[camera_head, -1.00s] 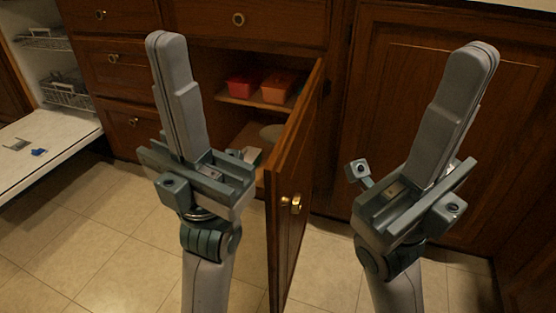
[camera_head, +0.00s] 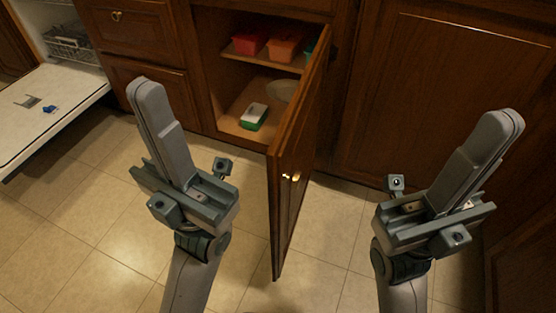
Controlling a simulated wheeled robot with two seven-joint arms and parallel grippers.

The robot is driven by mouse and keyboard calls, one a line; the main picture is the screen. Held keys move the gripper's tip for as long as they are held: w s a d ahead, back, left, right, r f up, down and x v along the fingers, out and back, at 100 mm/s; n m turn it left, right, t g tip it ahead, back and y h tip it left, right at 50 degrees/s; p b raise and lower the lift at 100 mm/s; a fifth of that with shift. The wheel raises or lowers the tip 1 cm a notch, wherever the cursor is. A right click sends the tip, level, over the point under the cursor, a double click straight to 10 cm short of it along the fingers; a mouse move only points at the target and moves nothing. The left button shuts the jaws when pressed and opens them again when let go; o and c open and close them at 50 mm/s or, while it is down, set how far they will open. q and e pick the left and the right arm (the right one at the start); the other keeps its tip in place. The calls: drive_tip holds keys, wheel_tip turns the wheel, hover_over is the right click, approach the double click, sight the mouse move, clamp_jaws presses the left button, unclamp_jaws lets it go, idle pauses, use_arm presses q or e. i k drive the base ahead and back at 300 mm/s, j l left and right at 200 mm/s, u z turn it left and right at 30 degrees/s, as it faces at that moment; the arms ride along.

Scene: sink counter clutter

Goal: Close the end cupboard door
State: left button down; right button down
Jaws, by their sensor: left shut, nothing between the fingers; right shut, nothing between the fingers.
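The cupboard door (camera_head: 297,160) stands wide open in the middle of the head view, hinged on its right side and swung out toward me. Small brass knobs (camera_head: 291,177) sit on it. The open cupboard (camera_head: 226,75) shows its shelf and floor to the left of the door. My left gripper (camera_head: 149,88) is shut and empty, left of the door and apart from it. My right gripper (camera_head: 508,122) is shut and empty, well to the right of the door, in front of a closed cupboard front (camera_head: 445,90).
Red (camera_head: 250,41) and orange (camera_head: 285,44) containers sit on the cupboard shelf. A green and white item (camera_head: 254,116) and a pale plate (camera_head: 281,91) lie on its floor. The open dishwasher door (camera_head: 48,108) juts out at left. Tiled floor is clear around the door.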

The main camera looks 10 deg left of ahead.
sight(291, 154)
drive_tip(key=k+j, duration=0.25)
drive_tip(key=k, duration=0.15)
drive_tip(key=k+j, duration=0.25)
drive_tip(key=k, duration=0.15)
